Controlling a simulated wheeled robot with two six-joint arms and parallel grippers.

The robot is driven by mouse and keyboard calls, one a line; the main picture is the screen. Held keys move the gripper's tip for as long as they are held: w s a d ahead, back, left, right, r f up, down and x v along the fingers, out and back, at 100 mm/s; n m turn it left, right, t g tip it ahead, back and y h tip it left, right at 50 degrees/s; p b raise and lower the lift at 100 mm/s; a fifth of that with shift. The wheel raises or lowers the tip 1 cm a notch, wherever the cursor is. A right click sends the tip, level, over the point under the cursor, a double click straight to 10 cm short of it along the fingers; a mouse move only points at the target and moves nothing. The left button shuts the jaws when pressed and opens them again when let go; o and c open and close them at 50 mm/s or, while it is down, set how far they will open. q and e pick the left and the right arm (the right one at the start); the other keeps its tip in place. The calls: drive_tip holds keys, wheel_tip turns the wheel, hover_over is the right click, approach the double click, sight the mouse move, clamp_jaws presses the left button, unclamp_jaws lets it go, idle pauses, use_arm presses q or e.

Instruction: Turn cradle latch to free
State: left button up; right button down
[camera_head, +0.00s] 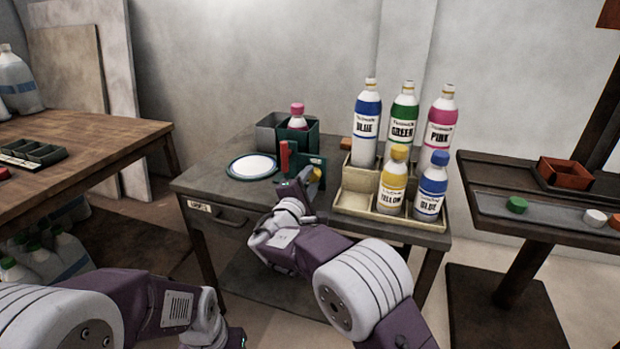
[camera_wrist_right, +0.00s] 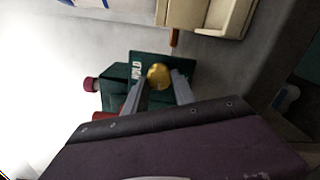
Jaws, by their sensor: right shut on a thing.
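The cradle (camera_head: 313,140) is a dark green box at the back of the grey table, holding a bottle with a pink cap (camera_head: 297,108). The latch shows as a round gold knob (camera_wrist_right: 158,76) on this plate. My right gripper (camera_wrist_right: 160,82) is shut on the knob, one finger on each side; in the head view the right gripper (camera_head: 311,180) reaches the plate from the front. My left gripper (camera_head: 236,340) is low at the bottom edge, its fingers not visible.
A red upright handle (camera_head: 284,157) stands just left of my right gripper. A white round dish (camera_head: 252,167) lies left of it. A cream rack (camera_head: 354,203) with several labelled bottles stands close on the right. A wooden table (camera_head: 75,135) is at far left.

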drive_tip(key=n+p, duration=0.3)
drive_tip(key=n, duration=0.2)
drive_tip(key=shift+n, duration=0.3)
drive_tip(key=n+p, duration=0.2)
drive_tip(key=n, duration=0.1)
drive_tip(key=shift+d, duration=0.1)
drive_tip(key=shift+f+n+p, duration=0.1)
drive_tip(key=shift+n+p, duration=0.5)
drive_tip(key=shift+n, duration=0.2)
drive_tip(key=shift+f+n, duration=0.1)
drive_tip(key=shift+n, duration=0.2)
drive_tip(key=c, duration=1)
unclamp_jaws()
drive_tip(key=shift+c, duration=0.2)
